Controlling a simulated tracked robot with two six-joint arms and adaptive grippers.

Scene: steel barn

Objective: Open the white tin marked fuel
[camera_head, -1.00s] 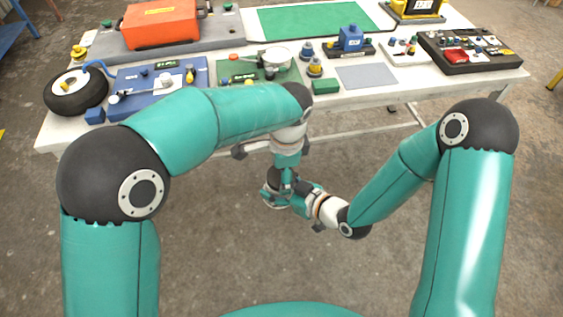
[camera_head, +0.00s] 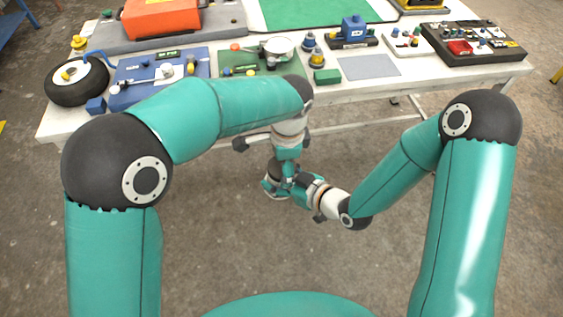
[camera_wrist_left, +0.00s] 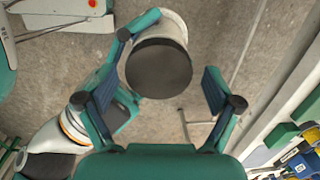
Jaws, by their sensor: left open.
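The white tin (camera_head: 273,193) is in mid-air in front of the table, mostly covered by my grippers in the head view. In the left wrist view its round dark lid (camera_wrist_left: 160,68) faces the camera, with the white side (camera_wrist_left: 174,25) behind it. No fuel marking is readable. My left gripper (camera_wrist_left: 166,62) is open, its fingers on either side of the lid with a gap at the right; it also shows from above in the head view (camera_head: 285,168). My right gripper (camera_head: 292,187) is at the tin's side and appears shut on it; its fingertips are hidden.
The white table (camera_head: 75,122) stands ahead. It carries a black wheel (camera_head: 76,92), a blue board (camera_head: 135,68), a green block (camera_head: 327,77), a grey mat (camera_head: 369,66) and an orange case (camera_head: 160,20). Bare concrete floor (camera_head: 210,240) lies below my arms.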

